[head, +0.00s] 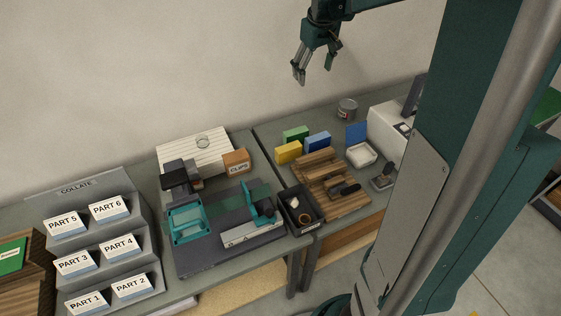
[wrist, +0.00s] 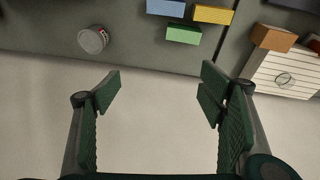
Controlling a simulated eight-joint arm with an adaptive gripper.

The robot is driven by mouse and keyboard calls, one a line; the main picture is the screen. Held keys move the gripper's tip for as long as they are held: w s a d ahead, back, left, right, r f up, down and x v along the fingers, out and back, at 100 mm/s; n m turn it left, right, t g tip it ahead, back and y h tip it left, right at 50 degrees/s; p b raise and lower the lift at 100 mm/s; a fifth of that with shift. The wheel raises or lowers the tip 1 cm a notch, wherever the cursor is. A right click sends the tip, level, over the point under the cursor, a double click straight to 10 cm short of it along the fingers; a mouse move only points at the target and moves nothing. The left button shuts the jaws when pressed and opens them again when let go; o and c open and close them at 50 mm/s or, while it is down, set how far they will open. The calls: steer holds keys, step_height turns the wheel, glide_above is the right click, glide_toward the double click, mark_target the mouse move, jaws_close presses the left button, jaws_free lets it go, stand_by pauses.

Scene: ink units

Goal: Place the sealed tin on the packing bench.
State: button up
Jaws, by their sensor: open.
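A small grey metal tin (head: 347,109) stands upright at the back of the right-hand bench (head: 300,129). In the wrist view the tin (wrist: 93,40) shows from above, with a round grey lid and a bit of red on its side. My gripper (head: 315,71) is open and empty, up in the air above the back of the benches, apart from the tin. In the wrist view its two fingers (wrist: 162,90) are spread wide, with only pale wall or floor between them. No label marks which surface is the packing bench.
Green, yellow and blue boxes (head: 317,142) stand near the tin, with a wooden rack (head: 330,182), a white tray (head: 361,155) and a dark bin (head: 301,209). The left bench holds a clips box (head: 236,161), teal equipment (head: 187,222) and a collating stand (head: 101,243).

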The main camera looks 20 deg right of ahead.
steer(key=s+a+r+t, duration=0.1)
steer(key=s+a+r, duration=0.3)
steer(key=s+a, duration=0.5)
steer(key=s+a+f+t, duration=0.1)
steer(key=s+a+f, duration=0.2)
steer(key=s+a, duration=0.6)
steer(key=s+a+f+m+t+y, duration=0.1)
steer(key=s+a+f+t, duration=0.1)
steer(key=s+a, duration=0.8)
steer(key=s, duration=0.4)
steer(key=shift+s+a+f+t, duration=0.25)
steer(key=shift+s+f+t, duration=0.05)
steer(key=shift+s+f, duration=0.1)
